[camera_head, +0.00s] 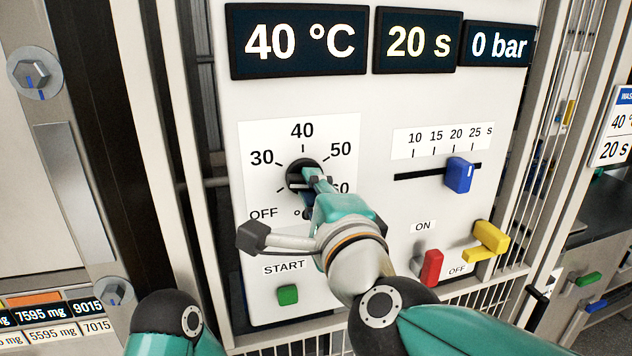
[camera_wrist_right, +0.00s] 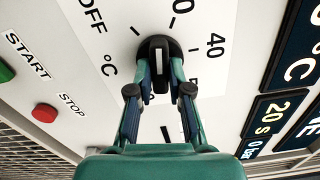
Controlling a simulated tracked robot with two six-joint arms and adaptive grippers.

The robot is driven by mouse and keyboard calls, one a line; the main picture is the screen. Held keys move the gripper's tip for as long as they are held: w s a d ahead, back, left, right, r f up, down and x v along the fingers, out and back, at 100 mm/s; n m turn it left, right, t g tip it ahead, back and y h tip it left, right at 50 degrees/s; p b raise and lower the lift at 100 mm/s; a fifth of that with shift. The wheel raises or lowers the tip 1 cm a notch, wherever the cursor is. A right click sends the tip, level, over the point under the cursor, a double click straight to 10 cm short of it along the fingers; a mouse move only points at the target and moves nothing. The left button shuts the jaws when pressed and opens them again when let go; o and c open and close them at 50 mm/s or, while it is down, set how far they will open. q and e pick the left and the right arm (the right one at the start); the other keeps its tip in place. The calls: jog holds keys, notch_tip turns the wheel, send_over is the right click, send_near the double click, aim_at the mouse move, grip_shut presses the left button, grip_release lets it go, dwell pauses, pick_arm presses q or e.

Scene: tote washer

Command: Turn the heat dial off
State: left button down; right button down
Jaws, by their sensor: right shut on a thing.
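The heat dial (camera_head: 296,170) is a round black knob on a white panel, with OFF at lower left, 30 at left, 40 at top and 50 at right. My right gripper (camera_head: 312,181) reaches it from below right and partly covers it. In the right wrist view the two fingers (camera_wrist_right: 160,78) stand on either side of the dial's raised grip (camera_wrist_right: 158,47), shut on it. A white mark shows on the grip, but I cannot tell which figure it points to. The temperature display (camera_head: 299,41) reads 40 °C. My left gripper is out of view.
A blue slider (camera_head: 459,174) sits right of the dial. Below are a green START button (camera_head: 288,295), a red lever (camera_head: 431,267) and a yellow lever (camera_head: 486,241). A red STOP button (camera_wrist_right: 45,112) shows in the wrist view. Metal railings flank the panel.

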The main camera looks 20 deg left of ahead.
jog(key=n+p, duration=0.2)
jog(key=n, duration=0.3)
jog(key=shift+f, duration=0.1)
jog(key=shift+f+n+p, duration=0.15)
jog(key=shift+n+p, duration=0.2)
jog(key=shift+n, duration=1.05)
jog(key=shift+f, duration=0.1)
jog(key=c, duration=1.2)
grip_release()
jog(key=shift+o, duration=0.6)
jog(key=shift+r, duration=0.2)
jog(key=v, duration=1.2)
